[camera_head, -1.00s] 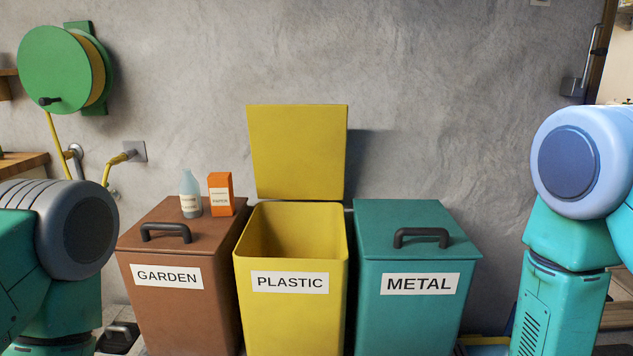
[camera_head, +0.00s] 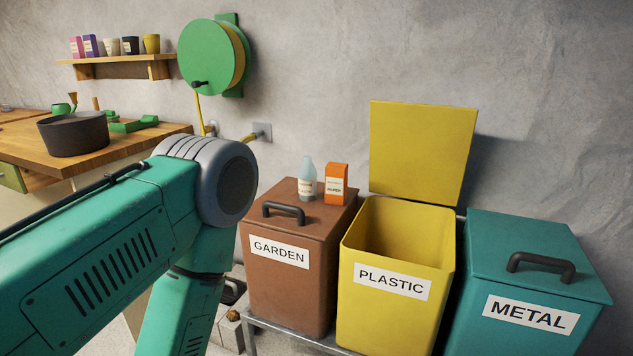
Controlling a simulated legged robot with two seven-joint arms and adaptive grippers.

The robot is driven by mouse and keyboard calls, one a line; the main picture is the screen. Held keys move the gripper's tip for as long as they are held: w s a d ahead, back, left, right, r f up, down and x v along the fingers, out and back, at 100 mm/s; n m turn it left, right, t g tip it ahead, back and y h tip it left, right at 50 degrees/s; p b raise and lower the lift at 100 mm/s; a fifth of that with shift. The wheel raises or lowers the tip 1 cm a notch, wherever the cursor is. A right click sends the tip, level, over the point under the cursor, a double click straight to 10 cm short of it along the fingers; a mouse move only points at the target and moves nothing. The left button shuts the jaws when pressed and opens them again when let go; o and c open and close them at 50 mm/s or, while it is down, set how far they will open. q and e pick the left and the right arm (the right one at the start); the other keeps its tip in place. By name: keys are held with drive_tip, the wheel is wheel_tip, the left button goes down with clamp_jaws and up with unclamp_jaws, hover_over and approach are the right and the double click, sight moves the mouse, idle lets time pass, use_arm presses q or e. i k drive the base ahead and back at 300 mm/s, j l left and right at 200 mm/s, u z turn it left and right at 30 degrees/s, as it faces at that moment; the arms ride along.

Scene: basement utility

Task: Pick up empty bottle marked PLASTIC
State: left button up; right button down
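A clear pale-blue bottle (camera_head: 307,178) with a white label stands upright on the lid of the brown GARDEN bin (camera_head: 285,290). Its label is too small to read. An orange carton (camera_head: 336,184) stands close to its right. The yellow PLASTIC bin (camera_head: 392,315) is to the right of the brown bin, with its yellow lid (camera_head: 422,150) raised. My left arm fills the lower left, but its gripper is out of the picture. My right arm and gripper are out of view.
The teal METAL bin (camera_head: 535,300) with a closed lid is at the right. A wooden counter (camera_head: 150,142) holds a dark pot (camera_head: 73,134). A green hose reel (camera_head: 213,55) hangs on the wall above. A shelf (camera_head: 115,67) carries several small pots and packs.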

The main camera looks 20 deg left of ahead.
sight(307, 177)
drive_tip(key=i+j+z, duration=0.2)
drive_tip(key=j, duration=0.25)
drive_tip(key=i+j+z, duration=0.2)
drive_tip(key=j, duration=0.2)
drive_tip(key=j+z, duration=0.15)
drive_tip(key=j, duration=0.3)
